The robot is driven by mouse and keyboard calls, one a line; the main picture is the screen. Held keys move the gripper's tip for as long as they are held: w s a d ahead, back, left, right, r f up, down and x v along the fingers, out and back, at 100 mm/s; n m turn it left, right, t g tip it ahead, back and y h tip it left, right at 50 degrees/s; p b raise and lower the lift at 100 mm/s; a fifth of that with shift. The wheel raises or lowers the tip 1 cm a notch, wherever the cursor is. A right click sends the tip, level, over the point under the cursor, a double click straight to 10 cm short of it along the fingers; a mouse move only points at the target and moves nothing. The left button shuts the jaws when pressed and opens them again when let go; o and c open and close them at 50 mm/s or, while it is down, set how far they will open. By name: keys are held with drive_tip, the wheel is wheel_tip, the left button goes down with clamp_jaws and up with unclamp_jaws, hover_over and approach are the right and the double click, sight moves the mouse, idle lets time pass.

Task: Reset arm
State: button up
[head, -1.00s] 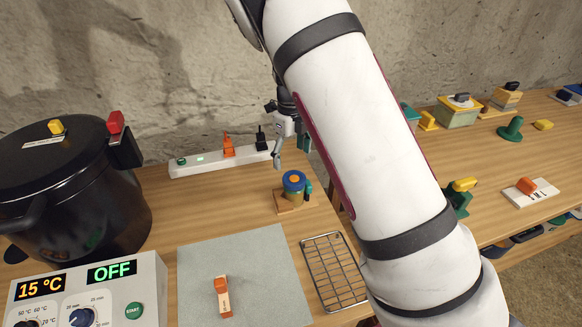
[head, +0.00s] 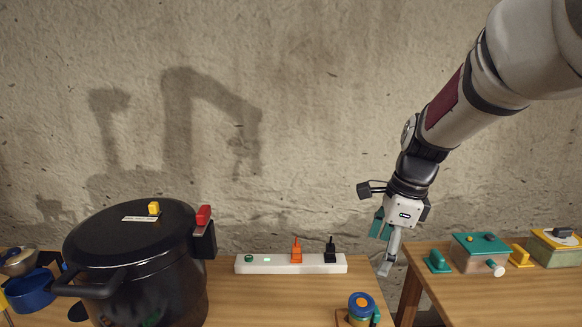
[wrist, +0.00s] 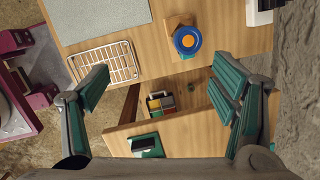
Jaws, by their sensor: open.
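My gripper (head: 386,248) hangs from my raised arm at the right of the head view, above the gap between two wooden tables. In the wrist view my gripper (wrist: 160,90) has its two green-padded fingers spread wide with nothing between them. A jar with a blue and orange lid (head: 361,306) stands on a small wooden base, below and left of the gripper in the head view. The jar also shows in the wrist view (wrist: 187,41), beyond the fingers and apart from them.
A large black pot (head: 135,265) stands on the left table. A white power strip (head: 290,264) with orange and black plugs lies along the wall. A wire rack (wrist: 104,62) lies near a grey mat (wrist: 95,16). A teal box (head: 480,252) is on the right table.

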drive_tip(key=s+r+n+t+h, duration=0.1)
drive_tip(key=s+r+n, duration=0.3)
drive_tip(key=s+n, duration=0.6)
drive_tip(key=s+r+n+t, duration=0.3)
drive_tip(key=s+r+n, duration=0.1)
drive_tip(key=s+n, duration=0.6)
drive_tip(key=shift+s+d+n+h, duration=0.3)
drive_tip(key=shift+s+d+h, duration=0.1)
drive_tip(key=shift+s, duration=1.35)
